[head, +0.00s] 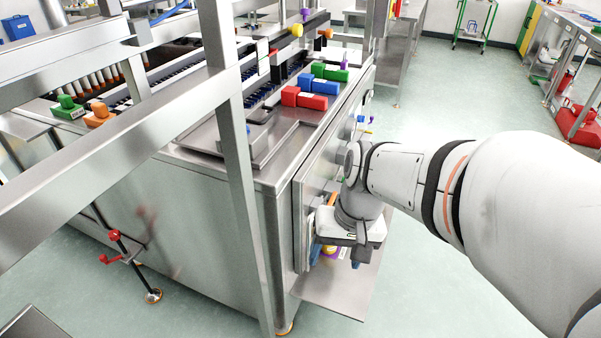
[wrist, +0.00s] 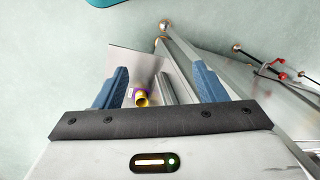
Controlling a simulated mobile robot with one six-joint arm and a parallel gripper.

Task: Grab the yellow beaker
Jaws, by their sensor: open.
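The yellow beaker (wrist: 142,99), with purple on its side, shows in the wrist view between my two blue fingers, closer to the left one. It lies at the edge of a flat steel shelf (wrist: 145,64). My gripper (wrist: 160,70) is open, with nothing held between its fingers. In the head view my gripper (head: 335,257) is low beside the machine's side panel, above the steel shelf (head: 335,292). A little yellow and purple of the beaker (head: 331,252) shows under my wrist there; the rest is hidden. I cannot tell the exact gap between fingers and beaker.
The steel machine (head: 220,210) stands directly left of my gripper, with its frame posts in front. Red blocks (head: 303,98), blue blocks (head: 325,84) and green blocks (head: 330,72) sit on its top. Open floor (head: 440,290) lies to the right.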

